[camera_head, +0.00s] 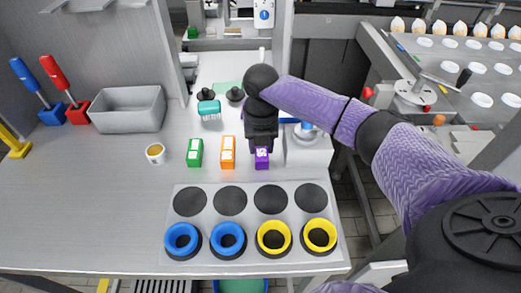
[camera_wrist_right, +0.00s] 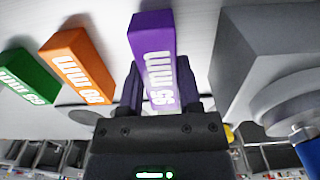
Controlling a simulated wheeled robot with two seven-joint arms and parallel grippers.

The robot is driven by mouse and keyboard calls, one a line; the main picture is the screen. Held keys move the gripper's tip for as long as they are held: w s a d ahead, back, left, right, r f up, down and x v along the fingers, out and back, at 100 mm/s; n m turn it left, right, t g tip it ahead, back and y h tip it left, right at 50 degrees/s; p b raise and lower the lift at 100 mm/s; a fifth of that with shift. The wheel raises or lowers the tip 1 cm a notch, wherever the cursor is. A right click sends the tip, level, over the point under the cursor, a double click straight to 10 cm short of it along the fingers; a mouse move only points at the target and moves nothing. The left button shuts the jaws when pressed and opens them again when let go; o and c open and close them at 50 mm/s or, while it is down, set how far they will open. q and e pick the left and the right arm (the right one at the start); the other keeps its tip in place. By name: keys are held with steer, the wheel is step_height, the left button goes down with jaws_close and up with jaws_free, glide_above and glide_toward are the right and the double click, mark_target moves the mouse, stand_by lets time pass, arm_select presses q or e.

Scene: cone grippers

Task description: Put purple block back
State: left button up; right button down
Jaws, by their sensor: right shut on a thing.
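The purple block (camera_head: 262,158) is at the right end of a row with the green block (camera_head: 194,152) and the orange block (camera_head: 228,152) on the grey table. My right gripper (camera_head: 262,146) reaches down from above and is shut on the purple block. In the right wrist view the purple block (camera_wrist_right: 153,62) stands between the two fingers (camera_wrist_right: 162,88), its white lettering facing the camera. The orange block (camera_wrist_right: 80,65) and green block (camera_wrist_right: 27,77) stand apart to its left there. I cannot tell whether the purple block touches the table. My left gripper is out of view.
A white and grey device (camera_head: 308,150) stands close to the right of the purple block. A plate (camera_head: 330,212) with dark round spots and blue and yellow rings lies in front. The table's left front is clear.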

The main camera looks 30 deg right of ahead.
steer(key=shift+f, duration=0.25)
steer(key=shift+f, duration=0.1)
steer(key=shift+c, duration=1.4)
jaws_free()
step_height(320, 180, up, 12)
steer(key=p, duration=0.4)
